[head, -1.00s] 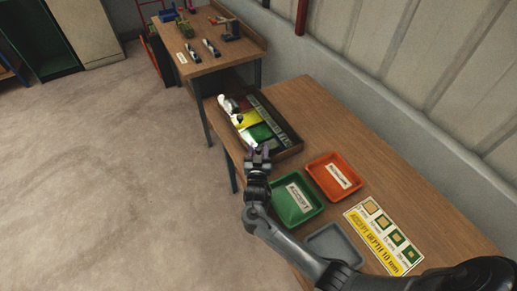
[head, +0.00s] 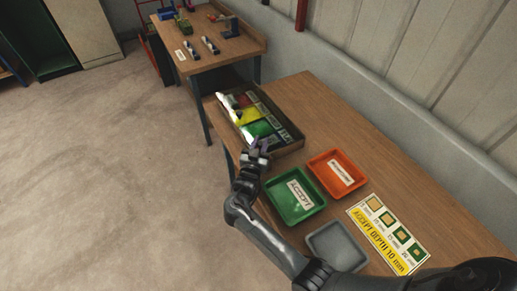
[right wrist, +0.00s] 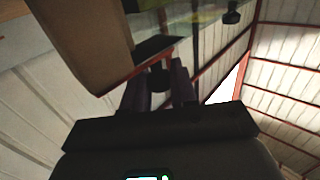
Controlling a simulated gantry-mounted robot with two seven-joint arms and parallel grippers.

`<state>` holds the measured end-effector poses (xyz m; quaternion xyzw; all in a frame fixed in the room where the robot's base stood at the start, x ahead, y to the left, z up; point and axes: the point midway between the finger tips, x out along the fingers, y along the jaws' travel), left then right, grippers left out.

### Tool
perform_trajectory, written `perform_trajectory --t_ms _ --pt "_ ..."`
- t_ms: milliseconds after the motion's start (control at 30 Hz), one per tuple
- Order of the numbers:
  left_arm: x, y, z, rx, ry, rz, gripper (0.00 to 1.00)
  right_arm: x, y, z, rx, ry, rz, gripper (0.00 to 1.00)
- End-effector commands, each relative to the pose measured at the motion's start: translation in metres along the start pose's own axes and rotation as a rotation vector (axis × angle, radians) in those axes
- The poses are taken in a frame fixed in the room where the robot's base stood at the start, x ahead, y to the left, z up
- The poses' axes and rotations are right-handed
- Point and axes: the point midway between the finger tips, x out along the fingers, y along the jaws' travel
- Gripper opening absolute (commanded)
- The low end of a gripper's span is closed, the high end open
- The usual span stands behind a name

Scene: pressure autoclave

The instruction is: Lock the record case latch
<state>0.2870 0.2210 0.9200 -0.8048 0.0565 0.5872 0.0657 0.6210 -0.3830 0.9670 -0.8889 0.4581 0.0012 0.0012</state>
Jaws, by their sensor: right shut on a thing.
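The record case (head: 293,143) is a shallow brown box with a glossy clear top over coloured panels, lying on the wooden table. It also shows close up in the right wrist view (right wrist: 85,35), as a brown wall with a glassy face. My right gripper (head: 260,146) is at the case's near edge. In the right wrist view its fingers (right wrist: 160,85) are shut on a small dark piece at the case's edge, which looks like the latch (right wrist: 158,75). The fingers hide part of it, so I cannot tell its exact position. My left gripper is not in view.
A green tray (head: 274,198), an orange tray (head: 318,165) and a grey tray (head: 312,237) stand near the case. A yellow and white sign (head: 385,240) lies to their right. A second table (head: 225,62) with small parts stands behind. A dark knob (right wrist: 232,14) shows on the glassy face.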

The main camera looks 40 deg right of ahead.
Motion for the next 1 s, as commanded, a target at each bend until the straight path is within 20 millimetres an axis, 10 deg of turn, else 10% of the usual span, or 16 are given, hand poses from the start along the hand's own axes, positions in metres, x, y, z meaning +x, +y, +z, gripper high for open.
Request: perform_trajectory --t_ms 333,367,500,1000 --pt "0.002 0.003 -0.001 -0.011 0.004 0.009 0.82 0.001 0.001 -0.008 0.005 0.013 0.031 0.0" --pt "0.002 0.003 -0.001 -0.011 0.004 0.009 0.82 0.001 0.0 -0.008 0.005 0.013 0.031 0.29" --pt "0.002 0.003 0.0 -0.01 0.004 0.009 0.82 0.001 0.0 -0.007 0.005 0.012 0.03 0.47" --pt "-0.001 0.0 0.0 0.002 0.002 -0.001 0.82 0.001 0.0 -0.018 0.004 0.006 0.028 0.47"
